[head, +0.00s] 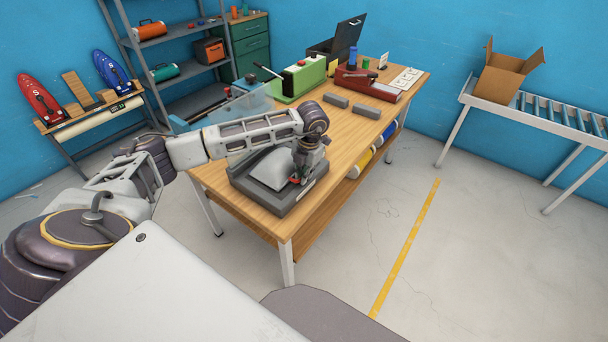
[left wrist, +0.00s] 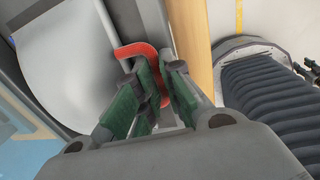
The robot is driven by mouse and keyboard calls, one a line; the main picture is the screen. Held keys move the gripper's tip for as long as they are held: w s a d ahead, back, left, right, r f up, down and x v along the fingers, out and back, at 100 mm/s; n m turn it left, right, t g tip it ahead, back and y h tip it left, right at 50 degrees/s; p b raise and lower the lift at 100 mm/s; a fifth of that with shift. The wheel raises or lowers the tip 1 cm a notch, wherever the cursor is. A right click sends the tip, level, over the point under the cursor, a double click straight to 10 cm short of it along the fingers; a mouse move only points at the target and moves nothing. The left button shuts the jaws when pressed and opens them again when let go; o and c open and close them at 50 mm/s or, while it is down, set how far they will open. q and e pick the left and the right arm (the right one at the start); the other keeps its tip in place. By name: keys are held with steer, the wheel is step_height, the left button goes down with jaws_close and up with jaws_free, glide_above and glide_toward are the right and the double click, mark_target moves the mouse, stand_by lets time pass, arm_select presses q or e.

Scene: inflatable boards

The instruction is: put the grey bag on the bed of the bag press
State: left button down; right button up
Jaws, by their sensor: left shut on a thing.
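A pale grey bag-like piece (head: 271,169) lies in a dark grey tray-like base (head: 268,208) at the near end of the wooden table. It also shows at the upper left of the left wrist view (left wrist: 62,62), flat and slightly bulging. My left gripper (head: 299,178) points down at the right side of this piece. In the left wrist view its green-padded fingers (left wrist: 160,85) are shut on a red hooked piece (left wrist: 136,49). I cannot tell whether the red piece belongs to the bag or to the base. My fingers hide part of it. My right gripper is out of view.
The wooden table (head: 340,139) also holds two grey blocks (head: 351,105), a green lever machine (head: 303,78), a red device (head: 368,86) and a clear-sided blue unit (head: 243,108). A roller conveyor (head: 540,112) with an open carton (head: 503,78) stands right. The floor between is clear.

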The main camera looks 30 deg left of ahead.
arm_select(q)
steer(key=shift+f, duration=0.2)
steer(key=c, duration=1.7)
jaws_free()
steer(key=shift+o, duration=0.8)
steer(key=shift+r, duration=0.2)
step_height(320, 180, up, 12)
steer(key=d+b, duration=0.1)
steer(key=shift+d+f, duration=0.2)
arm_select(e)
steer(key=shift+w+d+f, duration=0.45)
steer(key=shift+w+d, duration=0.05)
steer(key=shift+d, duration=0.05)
